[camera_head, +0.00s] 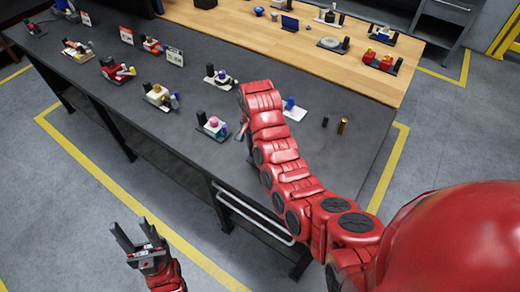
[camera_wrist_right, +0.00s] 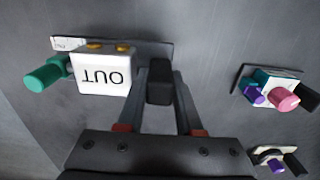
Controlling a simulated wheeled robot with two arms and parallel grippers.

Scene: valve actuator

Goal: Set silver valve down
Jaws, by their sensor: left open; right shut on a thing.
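In the right wrist view a silver-white block (camera_wrist_right: 103,73) marked OUT, with a green knob and two yellow studs, sits on a thin base plate. I take it for the silver valve. My right gripper (camera_wrist_right: 161,80) is shut on a black upright handle (camera_wrist_right: 159,70) beside the block, at the plate's other end. I cannot tell whether the plate touches the table. In the head view my right arm hides this gripper and most of what it holds. My left gripper (camera_head: 135,236) is open and empty, off the table's near side.
The dark table (camera_head: 335,155) holds several small valve assemblies, including a pink and purple one (camera_head: 212,125) and a cream one (camera_head: 219,77) near my right arm. A wooden table (camera_head: 260,35) lies behind.

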